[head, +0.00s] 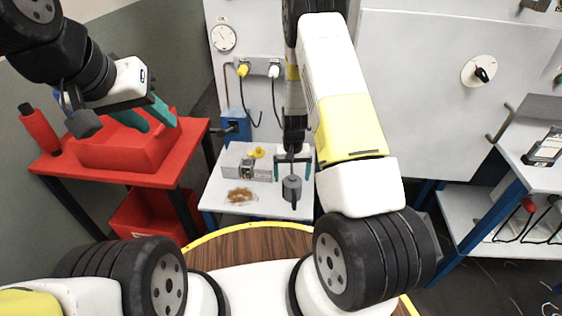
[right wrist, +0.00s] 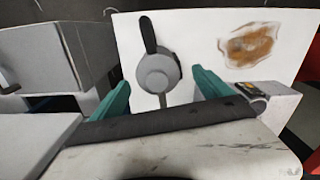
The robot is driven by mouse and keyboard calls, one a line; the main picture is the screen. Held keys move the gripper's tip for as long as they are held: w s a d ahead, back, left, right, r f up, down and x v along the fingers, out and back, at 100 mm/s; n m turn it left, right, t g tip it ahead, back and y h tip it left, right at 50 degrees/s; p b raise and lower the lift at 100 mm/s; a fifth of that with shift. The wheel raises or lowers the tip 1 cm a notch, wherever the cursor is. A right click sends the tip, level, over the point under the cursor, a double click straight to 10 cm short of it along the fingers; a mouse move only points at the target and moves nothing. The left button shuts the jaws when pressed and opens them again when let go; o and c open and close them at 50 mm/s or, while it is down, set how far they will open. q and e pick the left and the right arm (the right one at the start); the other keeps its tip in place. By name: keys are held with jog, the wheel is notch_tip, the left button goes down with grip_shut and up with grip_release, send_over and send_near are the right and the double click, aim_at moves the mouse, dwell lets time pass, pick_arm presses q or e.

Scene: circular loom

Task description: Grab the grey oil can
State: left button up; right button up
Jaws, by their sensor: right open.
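The grey oil can (head: 292,188) stands on the small white table, near its right side. In the right wrist view the oil can (right wrist: 157,73) shows a round grey body, a thin spout and a dark handle. My right gripper (head: 292,171) is open just above and behind the can in the head view. In the right wrist view its teal fingers lie on either side of the can, with gaps to both; contact is not visible. My left gripper (head: 147,115) is open over the red tray on the left, with nothing seen between its fingers.
The white table (head: 218,192) also bears a brown stain (head: 240,196) and a grey box (head: 247,163) with a yellow part. A red table (head: 185,158) with a red tray (head: 125,150) and red bottle (head: 38,128) stands left. A bench (head: 455,205) stands right.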

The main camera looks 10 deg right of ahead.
aim_at(293, 189)
jog(key=f, duration=0.7)
jog(key=shift+s+d+f, duration=0.15)
jog(key=shift+s+d, duration=0.05)
jog(key=c, duration=1.8)
jog(key=shift+c, duration=0.2)
